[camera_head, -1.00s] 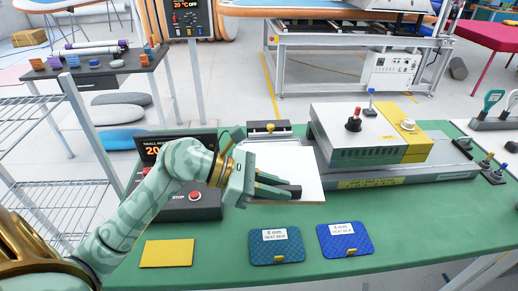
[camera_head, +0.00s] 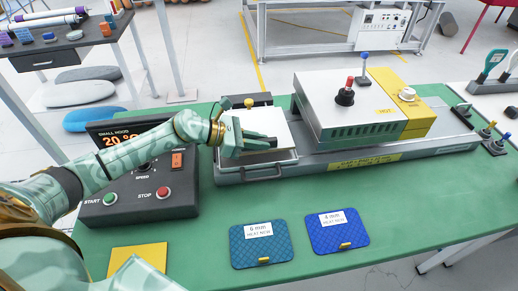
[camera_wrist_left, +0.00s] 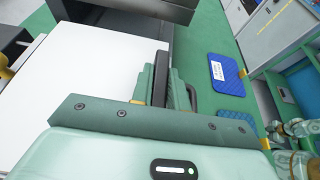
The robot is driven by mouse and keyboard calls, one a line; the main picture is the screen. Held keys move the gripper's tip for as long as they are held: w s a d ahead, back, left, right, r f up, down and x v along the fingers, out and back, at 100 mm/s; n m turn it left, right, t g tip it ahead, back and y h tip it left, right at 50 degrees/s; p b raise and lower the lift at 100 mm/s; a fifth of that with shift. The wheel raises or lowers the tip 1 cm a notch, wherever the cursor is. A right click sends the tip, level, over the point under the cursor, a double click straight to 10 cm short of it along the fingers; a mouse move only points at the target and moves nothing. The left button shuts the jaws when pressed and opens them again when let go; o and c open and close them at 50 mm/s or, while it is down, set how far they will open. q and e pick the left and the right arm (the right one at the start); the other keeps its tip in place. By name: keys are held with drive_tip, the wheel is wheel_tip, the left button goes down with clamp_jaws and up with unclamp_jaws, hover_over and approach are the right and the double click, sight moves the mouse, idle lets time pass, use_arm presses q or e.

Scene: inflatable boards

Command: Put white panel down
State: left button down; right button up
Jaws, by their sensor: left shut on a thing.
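My left gripper (camera_head: 270,143) is shut on the dark handle (camera_wrist_left: 160,78) of the white panel (camera_head: 283,134). The panel lies flat over the grey tray (camera_head: 231,178) at the left end of the press. My fingers cover part of the panel in the head view. In the left wrist view the white panel (camera_wrist_left: 75,85) fills much of the left side. I cannot tell whether the panel rests on the tray or hangs just above it. I cannot make out my right gripper.
The press head (camera_head: 350,110) with its red knob stands right of the panel. A control box (camera_head: 140,203) with start and stop buttons is to the left. Two blue pads (camera_head: 262,246) (camera_head: 338,233) and a yellow square (camera_head: 138,260) lie in front. The green table (camera_head: 430,195) is clear at right.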

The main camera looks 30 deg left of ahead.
sight(259, 151)
use_arm(q)
wheel_tip(259, 151, down, 3)
drive_tip(key=shift+f+b, duration=0.15)
drive_tip(key=shift+b, duration=0.25)
use_arm(e)
drive_tip(key=shift+w+a+f, duration=0.3)
drive_tip(key=shift+w+f, duration=0.15)
use_arm(q)
drive_tip(key=shift+s+f, duration=0.1)
drive_tip(key=shift+f, duration=0.1)
drive_tip(key=c, duration=1.4)
unclamp_jaws()
drive_tip(key=shift+r, duration=0.1)
drive_tip(key=shift+o, duration=0.2)
drive_tip(key=shift+d, duration=0.1)
use_arm(e)
drive_tip(key=shift+s+f, duration=0.1)
drive_tip(key=shift+f, duration=0.05)
use_arm(q)
drive_tip(key=shift+r, duration=0.2)
drive_tip(key=v, duration=1.2)
drive_tip(key=shift+p, duration=0.4)
use_arm(e)
drive_tip(key=shift+d+r, duration=0.2)
drive_tip(key=shift+r, duration=0.25)
